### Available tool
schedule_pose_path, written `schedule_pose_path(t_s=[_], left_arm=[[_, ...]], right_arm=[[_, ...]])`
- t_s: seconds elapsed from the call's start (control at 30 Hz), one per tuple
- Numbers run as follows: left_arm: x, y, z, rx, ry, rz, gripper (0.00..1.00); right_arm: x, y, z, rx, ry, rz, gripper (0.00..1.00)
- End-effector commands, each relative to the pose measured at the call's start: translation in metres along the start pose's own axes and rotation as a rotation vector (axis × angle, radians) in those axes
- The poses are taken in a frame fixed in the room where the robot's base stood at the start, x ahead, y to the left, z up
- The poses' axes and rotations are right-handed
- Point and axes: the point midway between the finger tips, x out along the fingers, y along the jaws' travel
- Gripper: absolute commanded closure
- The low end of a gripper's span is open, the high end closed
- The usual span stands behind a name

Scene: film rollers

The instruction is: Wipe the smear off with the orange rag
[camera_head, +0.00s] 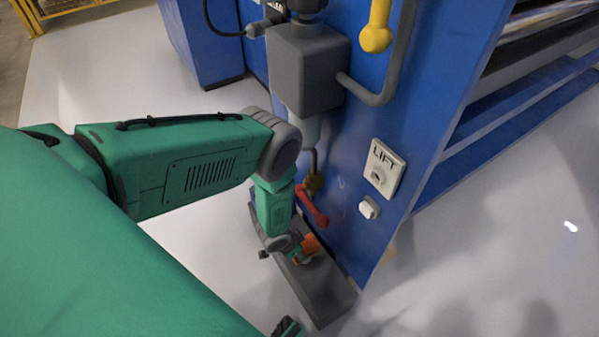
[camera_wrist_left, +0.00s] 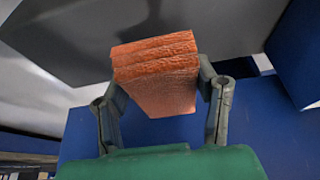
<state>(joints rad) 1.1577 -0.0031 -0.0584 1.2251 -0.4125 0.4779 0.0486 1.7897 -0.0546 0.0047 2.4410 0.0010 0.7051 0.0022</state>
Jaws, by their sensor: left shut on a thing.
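The orange rag (camera_wrist_left: 155,75) is a folded, layered block between the two fingers of my left gripper (camera_wrist_left: 160,92) in the wrist view. The fingers are shut on its sides. In the head view my left gripper (camera_head: 292,250) points down beside the blue machine's face, and a small part of the orange rag (camera_head: 310,244) shows at its right. The rag is close above the grey ledge; I cannot tell whether it touches it or the panel. I cannot make out the smear with certainty.
The blue machine (camera_head: 425,120) carries a red handle (camera_head: 313,206), a LIFT plate (camera_head: 383,168), a white button (camera_head: 369,208), a grey box (camera_head: 300,70) and a yellow handle (camera_head: 376,36). A grey ledge (camera_head: 328,292) runs along its foot. The floor at right is clear.

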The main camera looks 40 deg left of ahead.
Motion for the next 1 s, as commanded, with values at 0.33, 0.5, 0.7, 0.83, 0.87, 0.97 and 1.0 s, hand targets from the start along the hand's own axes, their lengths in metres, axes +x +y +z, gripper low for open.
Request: schedule_pose_path(t_s=[0.33,0.5,0.7,0.83,0.87,0.97,1.0], left_arm=[[-0.003,0.000,-0.001,0.000,0.000,0.000,0.73],[-0.016,0.000,-0.007,-0.001,0.001,0.000,0.73],[-0.029,0.000,-0.012,0.000,0.000,0.000,0.73],[-0.027,0.000,-0.011,0.000,0.000,0.000,0.73],[-0.027,0.000,-0.011,0.000,0.000,0.000,0.73],[-0.027,0.000,-0.011,0.000,0.000,0.000,0.73],[-0.027,0.000,-0.011,0.000,-0.001,0.000,0.73]], right_arm=[[-0.002,0.000,0.000,0.000,0.000,0.000,0.60],[-0.013,0.000,-0.001,0.000,0.000,0.000,0.60],[-0.022,0.000,-0.001,0.000,0.000,0.000,0.60],[-0.021,0.000,-0.001,0.000,0.000,0.000,0.60],[-0.021,0.000,-0.001,0.000,0.000,0.000,0.60],[-0.021,0.000,-0.001,0.000,0.000,0.000,0.60],[-0.021,0.000,-0.001,0.000,0.000,0.000,0.60]])
